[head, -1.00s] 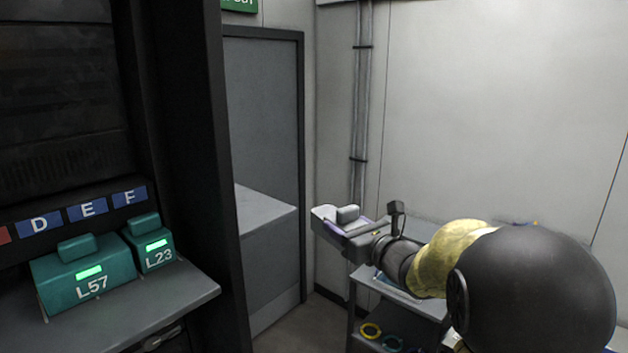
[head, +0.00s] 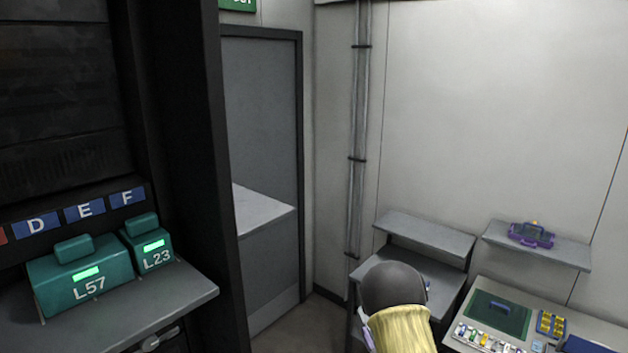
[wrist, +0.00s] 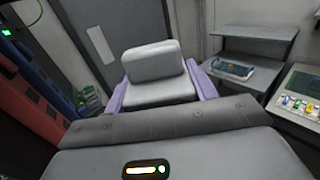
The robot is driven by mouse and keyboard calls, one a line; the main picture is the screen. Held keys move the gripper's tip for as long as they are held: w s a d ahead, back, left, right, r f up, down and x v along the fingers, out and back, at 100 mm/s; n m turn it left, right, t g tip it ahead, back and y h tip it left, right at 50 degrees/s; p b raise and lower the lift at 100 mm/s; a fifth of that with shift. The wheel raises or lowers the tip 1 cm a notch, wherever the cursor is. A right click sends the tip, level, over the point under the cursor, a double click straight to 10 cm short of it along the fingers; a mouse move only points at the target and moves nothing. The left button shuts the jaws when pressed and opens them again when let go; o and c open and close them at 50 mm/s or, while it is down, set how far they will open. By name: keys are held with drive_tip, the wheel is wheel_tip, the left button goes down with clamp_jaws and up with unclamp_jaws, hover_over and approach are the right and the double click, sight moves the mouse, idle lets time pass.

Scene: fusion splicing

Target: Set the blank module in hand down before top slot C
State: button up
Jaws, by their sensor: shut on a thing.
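The blank module (wrist: 152,62) is a light grey block with a raised grip on top. It shows in the wrist view between the purple fingers of my gripper (wrist: 160,84), which is shut on it and holds it clear of any surface. In the head view my arm hides the gripper and module, apart from a sliver of purple at the bottom. Blue labels D (head: 37,225), E (head: 85,211) and F (head: 128,198) run along the rack at left. Only a red label edge shows left of D; I cannot read it. Slot C itself is not clearly visible.
Green modules L57 (head: 82,277) and L23 (head: 149,246) stand on the rack's grey ledge (head: 185,287). A black rack post (head: 183,150) stands beside it. At right are a wall shelf with a purple object (head: 531,235) and a workbench with a green mat (head: 498,313).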

drive_tip(key=d+f+m+h+b, duration=0.1)
drive_tip(key=f+b, duration=0.7)
drive_tip(key=f, duration=0.8)
drive_tip(key=s+d+f+m+h+b, duration=0.1)
drive_tip(key=d+f+b, duration=0.3)
drive_tip(key=f, duration=1.3)
drive_tip(key=h+b, duration=0.1)
drive_tip(key=b, duration=0.3)
drive_tip(key=shift+s+d+h, duration=0.15)
drive_tip(key=shift+d+h, duration=0.2)
drive_tip(key=shift+h, duration=0.05)
drive_tip(key=shift+r, duration=0.1)
drive_tip(key=s+a+r, duration=0.2)
drive_tip(key=s+a, duration=0.2)
drive_tip(key=a, duration=0.2)
drive_tip(key=shift+s+a, duration=0.2)
drive_tip(key=shift+a, duration=0.2)
drive_tip(key=shift+a, duration=0.1)
